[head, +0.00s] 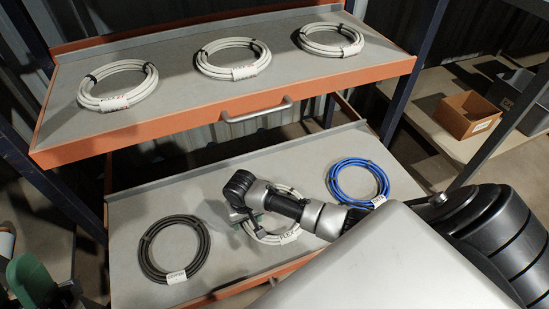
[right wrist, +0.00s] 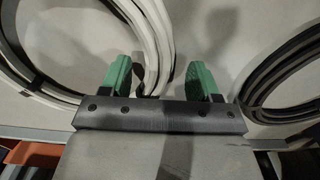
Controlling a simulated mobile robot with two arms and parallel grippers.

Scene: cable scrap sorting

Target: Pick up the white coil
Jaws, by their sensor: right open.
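A white coil (head: 265,238) with a FLEX label lies flat on the lower shelf, between a dark grey coil and a blue coil. My right arm crosses above it and hides part of it. My right gripper (head: 241,214) is at its left side, pointing down. In the right wrist view the green fingers of my right gripper (right wrist: 161,82) are open. Strands of the white coil (right wrist: 158,40) run up between the fingers, nearer the left one. Its lower part is hidden behind the gripper. Three more white coils, one at left (head: 118,101), middle (head: 203,60) and right (head: 318,47), lie on the upper shelf.
The dark grey coil (head: 150,270) lies left on the lower shelf (head: 125,215), the blue coil (head: 334,180) right. The upper shelf (head: 185,105) has an orange front edge and a handle (head: 258,113). An open cardboard box (head: 462,122) stands at the right on another shelf.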

